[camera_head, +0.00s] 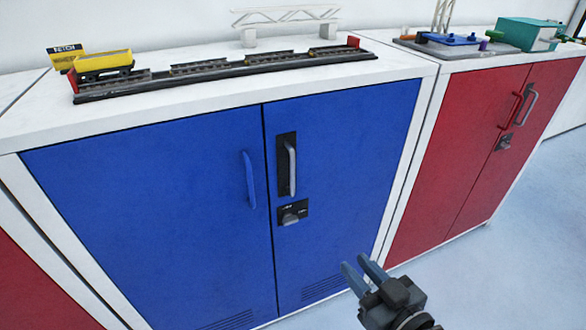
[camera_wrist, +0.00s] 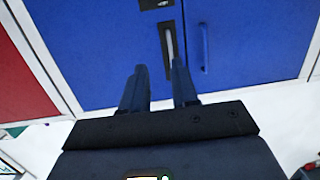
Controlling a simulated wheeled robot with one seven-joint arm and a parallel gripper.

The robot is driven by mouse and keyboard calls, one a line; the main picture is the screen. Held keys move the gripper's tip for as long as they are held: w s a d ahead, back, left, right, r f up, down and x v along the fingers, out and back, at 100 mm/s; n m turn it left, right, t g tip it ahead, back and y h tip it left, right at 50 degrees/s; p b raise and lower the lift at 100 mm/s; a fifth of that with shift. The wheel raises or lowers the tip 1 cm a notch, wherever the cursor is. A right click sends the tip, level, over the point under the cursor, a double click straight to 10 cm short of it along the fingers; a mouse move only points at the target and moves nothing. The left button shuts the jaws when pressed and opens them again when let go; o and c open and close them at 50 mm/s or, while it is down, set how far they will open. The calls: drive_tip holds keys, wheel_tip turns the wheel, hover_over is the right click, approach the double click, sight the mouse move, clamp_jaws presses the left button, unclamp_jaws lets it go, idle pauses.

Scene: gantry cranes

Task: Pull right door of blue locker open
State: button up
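The blue locker has two doors, which look shut with a thin dark seam between them. Its right door (camera_head: 345,165) carries a light grey upright handle (camera_head: 291,168) on a dark plate, with a lock (camera_head: 293,214) below it. The left door (camera_head: 150,195) has a blue handle (camera_head: 249,180). My gripper (camera_head: 356,264) is open and empty, in front of the lower right door, to the right of and below the grey handle. In the wrist view, my gripper (camera_wrist: 158,66) has its fingers apart, and the grey handle (camera_wrist: 169,45) shows just beyond the fingertips, not between them.
A red locker (camera_head: 470,140) stands on the right, and part of another red one (camera_head: 35,290) at the lower left. A toy track (camera_head: 220,72) with a yellow wagon (camera_head: 103,65) lies on the white top. The floor (camera_head: 520,260) at right is clear.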

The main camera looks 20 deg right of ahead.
sight(294, 169)
drive_tip(key=w+a+r+y, duration=0.1)
drive_tip(key=w+r, duration=0.1)
drive_tip(key=w, duration=0.6)
drive_tip(key=w+a+r+n+t, duration=0.1)
drive_tip(key=w+r, duration=0.2)
drive_tip(key=w, duration=0.5)
drive_tip(key=w+a+r+y, duration=0.1)
drive_tip(key=w+r, duration=0.1)
drive_tip(key=w, duration=0.5)
drive_tip(key=shift+w+r+n+y+p, duration=0.15)
drive_tip(key=shift+w+n+y+p, duration=0.15)
drive_tip(key=shift+w+p, duration=0.1)
clamp_jaws()
